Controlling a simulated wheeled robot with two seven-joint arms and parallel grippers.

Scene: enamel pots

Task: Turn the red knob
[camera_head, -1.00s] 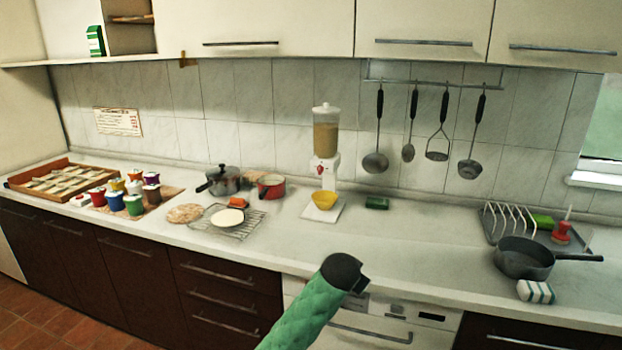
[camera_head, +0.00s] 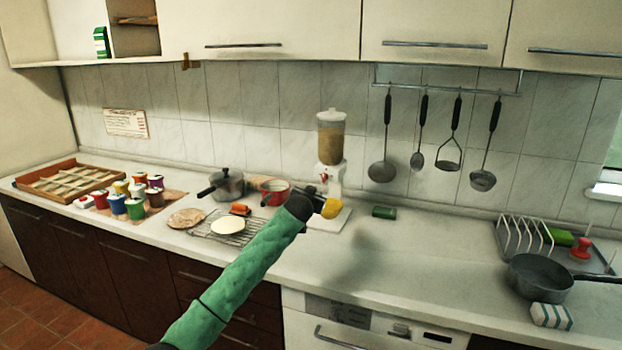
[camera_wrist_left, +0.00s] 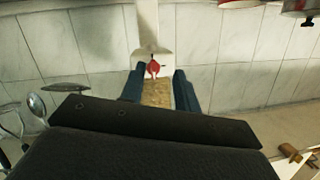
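The dispenser (camera_head: 331,140) stands against the tiled wall, with a clear jar of tan contents above a white body. In the head view my left gripper (camera_head: 318,194) is just in front of the dispenser's lower body. Contact with the knob cannot be told. My right gripper is not in view.
A yellow bowl (camera_head: 331,208) sits under the dispenser, partly hidden by my gripper. A red pot (camera_head: 273,192) and a steel pot (camera_head: 228,184) stand to the left. A green sponge (camera_head: 384,212) lies to the right. The counter between sponge and grey pan (camera_head: 540,277) is clear.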

